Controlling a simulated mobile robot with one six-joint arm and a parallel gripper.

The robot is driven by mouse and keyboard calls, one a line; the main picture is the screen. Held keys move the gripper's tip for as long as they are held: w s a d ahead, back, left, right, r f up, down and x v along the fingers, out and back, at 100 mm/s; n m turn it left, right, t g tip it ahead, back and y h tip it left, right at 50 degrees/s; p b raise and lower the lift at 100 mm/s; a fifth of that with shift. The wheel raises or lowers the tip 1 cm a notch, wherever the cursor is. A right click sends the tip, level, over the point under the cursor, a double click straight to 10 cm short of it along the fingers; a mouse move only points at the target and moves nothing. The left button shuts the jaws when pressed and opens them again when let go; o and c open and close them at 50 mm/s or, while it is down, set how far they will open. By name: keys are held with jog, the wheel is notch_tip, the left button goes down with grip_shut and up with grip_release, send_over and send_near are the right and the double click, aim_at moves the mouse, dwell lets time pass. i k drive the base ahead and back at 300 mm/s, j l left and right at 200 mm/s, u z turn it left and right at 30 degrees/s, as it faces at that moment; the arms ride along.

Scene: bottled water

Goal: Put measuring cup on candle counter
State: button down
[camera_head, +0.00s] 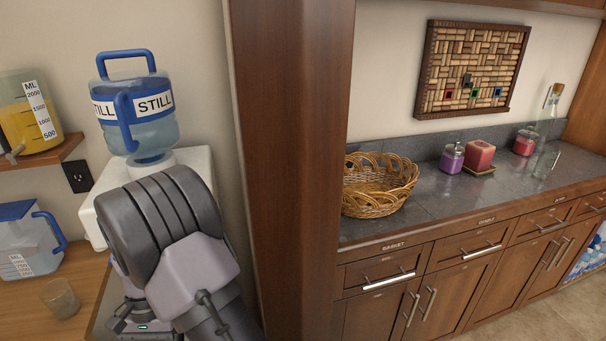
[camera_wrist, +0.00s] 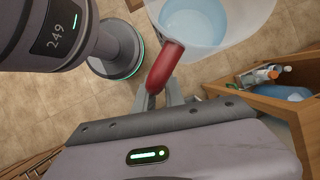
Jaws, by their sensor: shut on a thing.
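In the wrist view, my gripper (camera_wrist: 170,92) is shut on the red handle (camera_wrist: 165,68) of a clear cup (camera_wrist: 245,22), which I take to be the measuring cup. Its bowl shows at the top with pale blue liquid inside, and is cut off by the picture edge. It is held above the tiled floor. The candle counter (camera_head: 427,196) is the grey stone top above the drawer labelled CANDLE. Purple (camera_head: 452,158), red (camera_head: 480,155) and pink (camera_head: 524,143) candles stand toward its back.
A wicker basket (camera_head: 378,188) sits at the counter's left end, and a corked glass bottle (camera_head: 546,135) farther right. A wooden pillar (camera_head: 290,170) separates the counter from the water jug (camera_head: 138,115). The wrist view shows a wooden compartment (camera_wrist: 285,100) with bottles at right.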

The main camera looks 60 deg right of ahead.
aim_at(465, 188)
jog(key=k+l+u, duration=0.1)
jog(key=u, duration=0.25)
jog(key=l+u, duration=0.15)
jog(key=u, duration=0.2)
jog(key=k+l+u, duration=0.1)
jog(key=u, duration=0.2)
jog(key=k+l+z, duration=0.15)
jog(key=k, duration=0.25)
jog(key=k+l+z, duration=0.15)
jog(key=k, duration=0.25)
jog(key=k+l+z, duration=0.15)
jog(key=k, duration=0.2)
